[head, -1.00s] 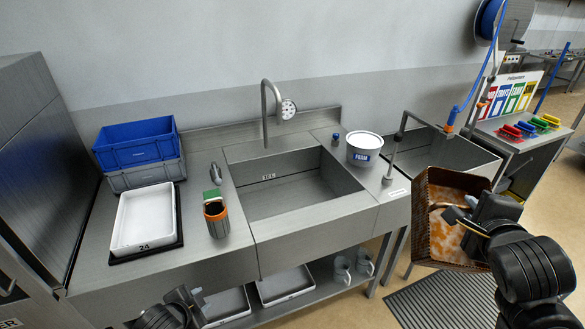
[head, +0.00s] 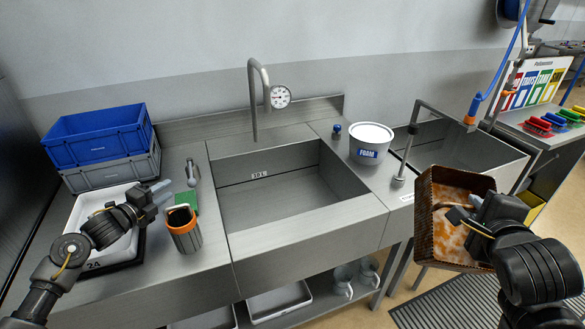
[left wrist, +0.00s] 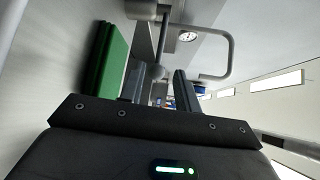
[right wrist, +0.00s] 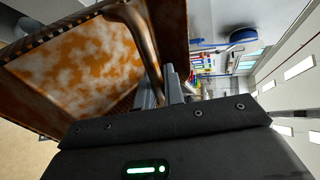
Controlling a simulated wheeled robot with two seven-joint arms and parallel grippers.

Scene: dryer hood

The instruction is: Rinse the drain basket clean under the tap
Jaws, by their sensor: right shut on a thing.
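The drain basket (head: 428,235) is brown and open-topped, smeared with orange and white dirt inside. My right gripper (head: 470,213) is shut on its handle (right wrist: 140,45) and holds it in front of the sink counter, right of the basin. The dirty inside fills much of the right wrist view (right wrist: 85,75). The curved steel tap (head: 253,95) stands behind the empty basin (head: 285,200); no water shows. My left gripper (head: 165,192) is open and empty above the counter's left side, close to a small grey lever-like piece (head: 192,172). Its fingers (left wrist: 158,90) are apart in the left wrist view.
An orange-rimmed canister (head: 183,230) and green pad (head: 187,199) stand near my left gripper. A white tray (head: 80,213) and stacked crates (head: 105,170) are further left. The foam tub (head: 369,145) and an upright rod (head: 405,155) stand right of the basin.

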